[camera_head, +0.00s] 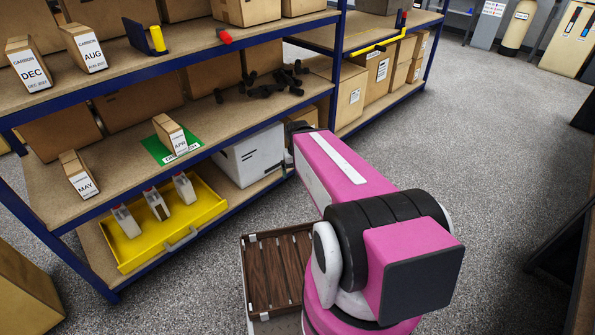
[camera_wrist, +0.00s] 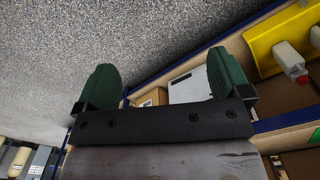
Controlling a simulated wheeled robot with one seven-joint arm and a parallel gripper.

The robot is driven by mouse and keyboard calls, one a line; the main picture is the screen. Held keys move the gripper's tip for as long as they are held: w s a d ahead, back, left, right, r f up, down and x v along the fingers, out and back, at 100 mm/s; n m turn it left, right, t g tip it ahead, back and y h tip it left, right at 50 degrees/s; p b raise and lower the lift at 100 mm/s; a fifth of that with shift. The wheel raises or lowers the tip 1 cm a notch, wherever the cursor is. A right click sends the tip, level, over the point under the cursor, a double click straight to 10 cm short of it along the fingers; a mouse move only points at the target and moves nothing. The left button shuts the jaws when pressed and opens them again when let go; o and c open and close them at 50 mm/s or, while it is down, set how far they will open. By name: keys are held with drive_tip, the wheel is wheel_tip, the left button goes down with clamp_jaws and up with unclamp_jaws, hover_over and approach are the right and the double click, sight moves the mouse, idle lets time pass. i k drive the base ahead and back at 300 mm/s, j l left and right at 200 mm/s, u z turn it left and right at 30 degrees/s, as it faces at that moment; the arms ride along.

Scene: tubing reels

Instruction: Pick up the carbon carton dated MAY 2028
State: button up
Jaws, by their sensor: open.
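The carton marked MAY (camera_head: 77,175) is a small brown box with a white label. It stands at the front left of the middle shelf in the head view; its year is too small to read. Similar cartons are marked DEC (camera_head: 28,64) and AUG (camera_head: 85,47) on the shelf above, and APR (camera_head: 170,135) on a green mat to the right. My gripper (camera_wrist: 165,88) shows in the wrist view with its two green fingers spread and nothing between them. It is apart from the MAY carton, which the wrist view does not show.
A yellow tray (camera_head: 202,222) with several grey-white containers sits on the lowest shelf, below the MAY carton. A white box (camera_head: 249,155) stands to its right. Blue shelf edges and posts border the shelves. A slatted wooden tray (camera_head: 277,268) is near my arm. Grey floor lies open at right.

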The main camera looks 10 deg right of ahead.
sight(76, 170)
drive_tip(key=u, duration=1.7)
